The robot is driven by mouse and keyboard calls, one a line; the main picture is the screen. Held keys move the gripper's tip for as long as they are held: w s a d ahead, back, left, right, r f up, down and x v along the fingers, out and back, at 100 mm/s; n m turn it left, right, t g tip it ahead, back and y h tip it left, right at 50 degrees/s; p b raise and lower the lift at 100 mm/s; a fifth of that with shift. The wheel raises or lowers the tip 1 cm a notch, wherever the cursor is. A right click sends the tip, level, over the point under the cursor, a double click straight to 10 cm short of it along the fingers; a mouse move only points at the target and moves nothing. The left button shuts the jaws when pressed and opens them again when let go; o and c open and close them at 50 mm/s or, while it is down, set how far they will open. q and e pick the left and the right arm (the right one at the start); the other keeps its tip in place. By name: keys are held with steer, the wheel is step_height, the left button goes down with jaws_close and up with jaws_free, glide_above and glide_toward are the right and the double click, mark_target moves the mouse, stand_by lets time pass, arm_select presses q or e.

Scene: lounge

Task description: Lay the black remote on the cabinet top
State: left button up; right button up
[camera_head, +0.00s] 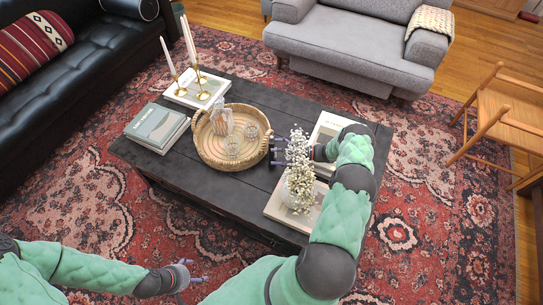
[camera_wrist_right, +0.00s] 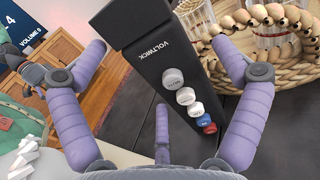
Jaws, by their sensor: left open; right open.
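The black remote (camera_wrist_right: 168,58), marked VOLTWICK with white, blue and red buttons, shows large in the right wrist view. It lies between the spread fingers of my right gripper (camera_wrist_right: 165,100), which is open. I cannot tell whether a finger touches it or what it rests on. In the head view my right gripper (camera_head: 278,151) is low over the dark coffee table, beside the basket; the remote is not distinguishable there. My left gripper (camera_head: 190,275) is open and empty over the rug. A wooden cabinet front (camera_wrist_right: 72,62) shows in the right wrist view; its top is not clear.
The coffee table (camera_head: 240,195) carries a wicker basket (camera_head: 207,153) with glassware, books (camera_head: 157,127), candlesticks (camera_head: 196,82) and a vase of white flowers (camera_head: 299,165) close to my right arm. A black sofa, grey armchair (camera_head: 350,40) and wooden chair (camera_head: 510,110) surround it. Patterned rug lies between.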

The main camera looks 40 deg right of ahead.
steer(key=shift+r, duration=0.1)
steer(key=c, duration=1.5)
